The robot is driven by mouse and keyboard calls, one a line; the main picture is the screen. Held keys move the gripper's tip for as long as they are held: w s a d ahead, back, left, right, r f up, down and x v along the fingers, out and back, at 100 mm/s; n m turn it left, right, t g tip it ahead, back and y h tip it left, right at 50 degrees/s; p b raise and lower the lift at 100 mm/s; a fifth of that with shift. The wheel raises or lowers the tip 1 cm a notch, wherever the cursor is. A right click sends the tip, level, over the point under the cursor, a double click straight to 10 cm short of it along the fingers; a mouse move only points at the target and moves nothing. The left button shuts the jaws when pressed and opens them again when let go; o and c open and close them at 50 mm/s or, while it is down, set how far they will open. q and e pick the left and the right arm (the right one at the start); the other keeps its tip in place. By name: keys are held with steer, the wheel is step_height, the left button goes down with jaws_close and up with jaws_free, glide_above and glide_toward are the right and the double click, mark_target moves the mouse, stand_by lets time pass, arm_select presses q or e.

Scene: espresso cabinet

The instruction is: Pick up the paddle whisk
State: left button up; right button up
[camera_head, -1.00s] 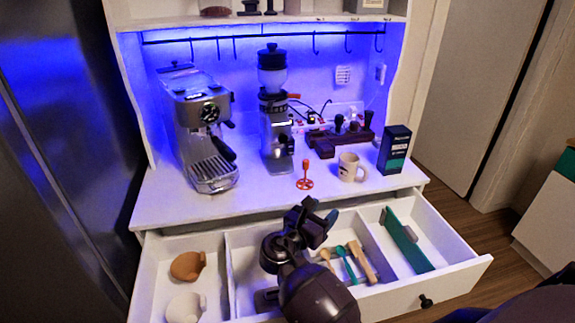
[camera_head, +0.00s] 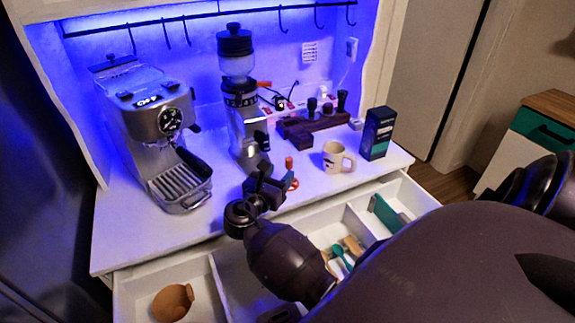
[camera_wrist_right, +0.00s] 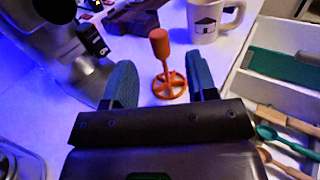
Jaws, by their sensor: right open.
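The paddle whisk, an orange tool with a thick handle and a spoked ring at its foot, stands upright on the white counter. In the head view the paddle whisk (camera_head: 289,163) is partly hidden behind my right gripper (camera_head: 264,185). In the right wrist view the whisk (camera_wrist_right: 159,44) stands just ahead of my right gripper (camera_wrist_right: 161,78), its ring near the gap between the two teal fingertips. The right gripper is open and empty. My left gripper is not in view.
A coffee grinder (camera_head: 245,125) and espresso machine (camera_head: 160,140) stand left of the whisk. A cream mug (camera_head: 334,157) and dark box (camera_head: 378,133) stand to its right. Below, the open drawer (camera_head: 230,275) holds an orange-brown cup (camera_head: 173,302) and several utensils.

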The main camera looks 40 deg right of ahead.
mark_target(291, 159)
steer(key=p+x, duration=0.1)
steer(key=x, duration=0.7)
steer(key=shift+r, duration=0.1)
jaws_close()
